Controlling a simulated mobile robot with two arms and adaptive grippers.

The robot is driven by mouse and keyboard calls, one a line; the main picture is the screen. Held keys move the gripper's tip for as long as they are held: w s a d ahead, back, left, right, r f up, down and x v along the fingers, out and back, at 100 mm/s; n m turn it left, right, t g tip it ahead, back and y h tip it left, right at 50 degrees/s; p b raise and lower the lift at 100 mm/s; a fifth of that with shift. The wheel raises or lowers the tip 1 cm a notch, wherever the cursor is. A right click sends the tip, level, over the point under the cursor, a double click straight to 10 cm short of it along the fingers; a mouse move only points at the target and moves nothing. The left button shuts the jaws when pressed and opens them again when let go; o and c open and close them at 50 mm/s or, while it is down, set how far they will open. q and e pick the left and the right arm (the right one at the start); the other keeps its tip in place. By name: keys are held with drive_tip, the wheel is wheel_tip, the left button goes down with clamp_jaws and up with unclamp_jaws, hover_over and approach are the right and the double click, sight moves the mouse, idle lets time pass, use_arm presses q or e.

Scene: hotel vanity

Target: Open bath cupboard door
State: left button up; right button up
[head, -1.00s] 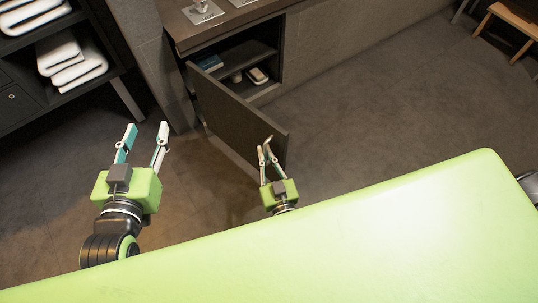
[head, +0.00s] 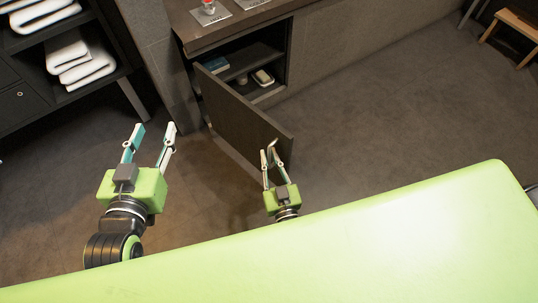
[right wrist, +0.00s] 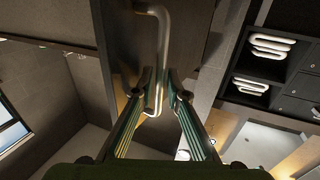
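The dark cupboard door (head: 240,115) stands wide open in the head view, swung out from the cupboard under the counter. Its opening shows shelves (head: 247,64) inside. My right gripper (head: 270,154) is at the free edge of the door, on its outer face. In the right wrist view the curved metal door handle (right wrist: 162,40) runs between the two fingertips (right wrist: 160,78), which are closed in around it. My left gripper (head: 154,131) is open and empty above the floor, left of the door and apart from it.
A dark shelf unit with folded white towels (head: 83,58) stands at the upper left. The counter (head: 215,30) above the cupboard carries small items. The floor (head: 385,110) right of the door is clear. A wooden stool (head: 515,25) is far right.

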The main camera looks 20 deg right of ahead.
drive_tip(key=s, duration=1.1)
drive_tip(key=shift+s, duration=0.2)
drive_tip(key=shift+a, duration=0.1)
